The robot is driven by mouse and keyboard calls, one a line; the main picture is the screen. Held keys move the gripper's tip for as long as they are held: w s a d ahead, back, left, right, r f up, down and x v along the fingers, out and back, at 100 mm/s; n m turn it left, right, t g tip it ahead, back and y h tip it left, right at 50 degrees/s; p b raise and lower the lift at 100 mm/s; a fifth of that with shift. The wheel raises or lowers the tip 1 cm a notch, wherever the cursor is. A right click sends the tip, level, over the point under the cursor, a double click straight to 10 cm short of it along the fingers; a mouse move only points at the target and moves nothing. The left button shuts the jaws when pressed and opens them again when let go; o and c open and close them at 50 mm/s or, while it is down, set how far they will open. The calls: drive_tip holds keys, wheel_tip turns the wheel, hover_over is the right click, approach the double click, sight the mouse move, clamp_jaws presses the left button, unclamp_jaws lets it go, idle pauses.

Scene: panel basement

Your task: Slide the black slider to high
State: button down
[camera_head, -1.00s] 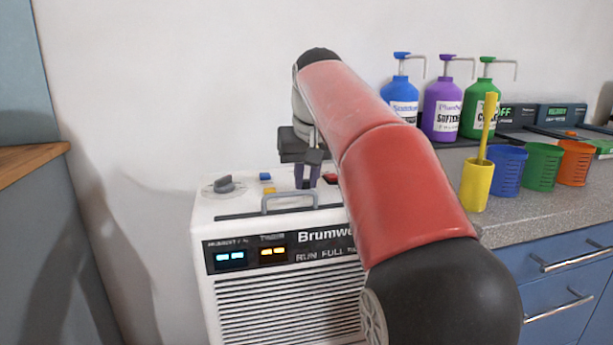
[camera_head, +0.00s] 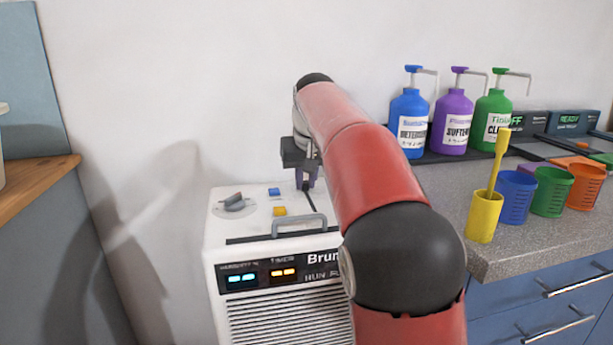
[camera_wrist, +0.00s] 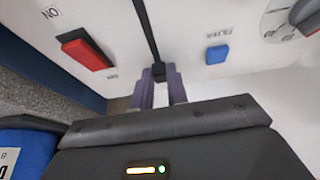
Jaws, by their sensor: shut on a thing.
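The black slider (camera_wrist: 158,72) sits at the end of a dark straight slot (camera_wrist: 149,32) in the white machine's top panel, in the wrist view. My gripper (camera_wrist: 160,86) has its two purple fingers shut on the slider, one on each side. In the head view my gripper (camera_head: 305,181) points down at the rear part of the machine top (camera_head: 248,214), and the slot runs from it toward the front. The slider is mostly hidden there by the fingers. No high or low label is readable.
A red rocker switch (camera_wrist: 87,54) and a blue button (camera_wrist: 217,54) flank the slot. A yellow button (camera_head: 280,211), a grey knob (camera_head: 234,202) and a carry handle (camera_head: 299,225) are also on top. A wall is behind; a counter (camera_head: 448,205) with bottles and cups stands right.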

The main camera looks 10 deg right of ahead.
drive_tip(key=c, duration=1.4)
unclamp_jaws()
drive_tip(key=shift+w, duration=0.1)
drive_tip(key=shift+o, duration=0.2)
drive_tip(key=shift+r, duration=0.1)
drive_tip(key=p+v, duration=0.1)
drive_tip(key=v, duration=0.6)
drive_tip(key=shift+r, duration=0.3)
drive_tip(key=shift+s, duration=0.25)
